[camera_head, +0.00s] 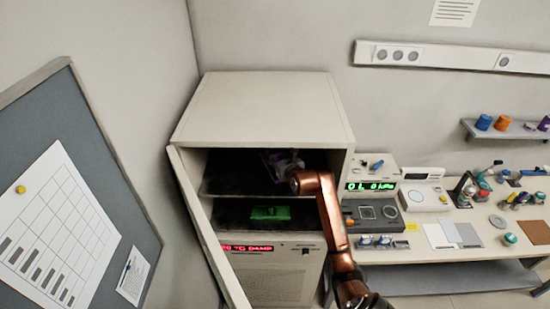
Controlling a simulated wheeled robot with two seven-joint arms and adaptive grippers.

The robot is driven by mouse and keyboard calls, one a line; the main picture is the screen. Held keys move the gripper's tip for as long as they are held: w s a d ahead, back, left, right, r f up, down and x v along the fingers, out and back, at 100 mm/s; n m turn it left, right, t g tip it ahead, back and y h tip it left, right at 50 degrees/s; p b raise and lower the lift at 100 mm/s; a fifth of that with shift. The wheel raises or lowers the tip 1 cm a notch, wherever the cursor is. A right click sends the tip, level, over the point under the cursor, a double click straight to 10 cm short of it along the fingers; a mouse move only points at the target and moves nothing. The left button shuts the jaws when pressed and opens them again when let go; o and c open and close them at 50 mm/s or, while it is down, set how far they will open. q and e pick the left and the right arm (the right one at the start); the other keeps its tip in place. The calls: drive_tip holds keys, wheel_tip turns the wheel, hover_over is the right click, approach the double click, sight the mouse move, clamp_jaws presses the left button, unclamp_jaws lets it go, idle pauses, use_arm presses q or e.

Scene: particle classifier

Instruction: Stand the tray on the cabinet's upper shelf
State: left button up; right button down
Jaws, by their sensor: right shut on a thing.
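The cabinet (252,108) stands against the wall with its door (208,225) swung open to the left. Inside are a dark upper shelf (225,183) and a dark lower shelf (230,216). My right arm reaches in from the lower right, and its gripper (281,163) is inside the upper compartment. It is shut on a small purple-edged thing that seems to be the tray (267,158), partly hidden by the gripper and shadow. I cannot tell whether the tray touches the upper shelf. My left gripper is not in view.
A green object (270,213) lies on the lower shelf. Right of the cabinet is a bench with instruments, including a green display (370,186) and a scale (425,197). The left part of the upper shelf looks clear. A notice board (90,120) hangs at left.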

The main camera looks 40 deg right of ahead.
sight(275, 160)
drive_tip(key=shift+w, duration=0.2)
wheel_tip(275, 160, down, 2)
drive_tip(key=shift+f+p, duration=0.1)
drive_tip(key=shift+p, duration=0.65)
drive_tip(key=shift+f, duration=0.35)
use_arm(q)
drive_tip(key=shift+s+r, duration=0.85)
use_arm(e)
drive_tip(key=shift+f, duration=0.3)
drive_tip(key=c, duration=1.4)
unclamp_jaws()
drive_tip(key=shift+f, duration=0.2)
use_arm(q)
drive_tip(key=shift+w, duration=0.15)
use_arm(e)
drive_tip(key=o, duration=0.4)
drive_tip(key=shift+s+r, duration=0.1)
drive_tip(key=shift+o, duration=0.2)
